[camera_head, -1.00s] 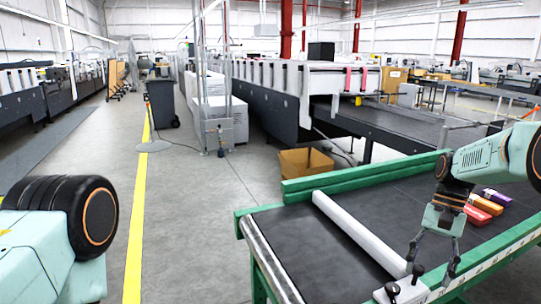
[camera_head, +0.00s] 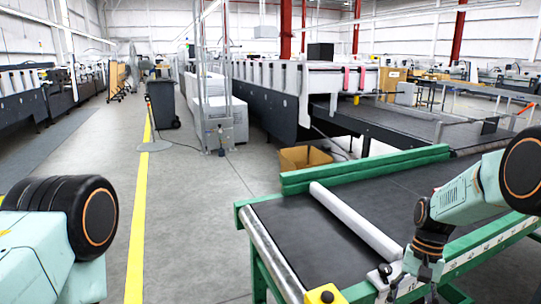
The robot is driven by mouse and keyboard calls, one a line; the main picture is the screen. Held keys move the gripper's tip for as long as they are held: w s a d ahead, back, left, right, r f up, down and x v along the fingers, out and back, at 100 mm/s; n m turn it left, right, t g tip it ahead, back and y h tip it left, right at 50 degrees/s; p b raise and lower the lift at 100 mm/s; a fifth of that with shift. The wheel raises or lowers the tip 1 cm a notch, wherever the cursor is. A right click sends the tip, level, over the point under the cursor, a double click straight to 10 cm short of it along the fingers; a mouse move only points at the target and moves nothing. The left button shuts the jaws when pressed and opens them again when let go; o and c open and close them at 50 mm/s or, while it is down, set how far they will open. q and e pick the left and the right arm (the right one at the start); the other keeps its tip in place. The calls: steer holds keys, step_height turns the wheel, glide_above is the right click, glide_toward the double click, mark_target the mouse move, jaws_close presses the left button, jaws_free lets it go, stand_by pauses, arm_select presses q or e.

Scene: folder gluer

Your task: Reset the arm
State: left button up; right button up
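My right gripper (camera_head: 414,290) hangs low at the right, over the near side rail of the green-framed conveyor (camera_head: 330,235). Its fingers are spread apart with nothing seen between them, and their tips reach the bottom edge of the picture. It is near the front end of a white roller bar (camera_head: 355,222) that lies across the dark belt. My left gripper is not in view; only part of my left arm shows at the lower left.
A yellow block with a black knob (camera_head: 325,294) shows at the conveyor's front corner. A cardboard box (camera_head: 304,158) sits on the floor behind the conveyor. A grey bin (camera_head: 163,104) stands farther back.

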steer(key=s+a+f+n+t+h+b, duration=0.1)
steer(key=s+a+f+n+b, duration=0.15)
steer(key=s+f, duration=0.65)
steer(key=s+a+f+n+b, duration=0.1)
steer(key=s+a+f+b, duration=0.2)
steer(key=s+f, duration=0.65)
steer(key=s+a+f+n+t+b, duration=0.1)
steer(key=s+f+b, duration=0.1)
steer(key=s, duration=0.5)
steer(key=s+a+f+n+t+h+b, duration=0.1)
steer(key=s+a+f+b, duration=0.1)
steer(key=s, duration=0.6)
steer(key=shift+f, duration=0.35)
steer(key=shift+s+n, duration=0.15)
steer(key=shift+n, duration=0.1)
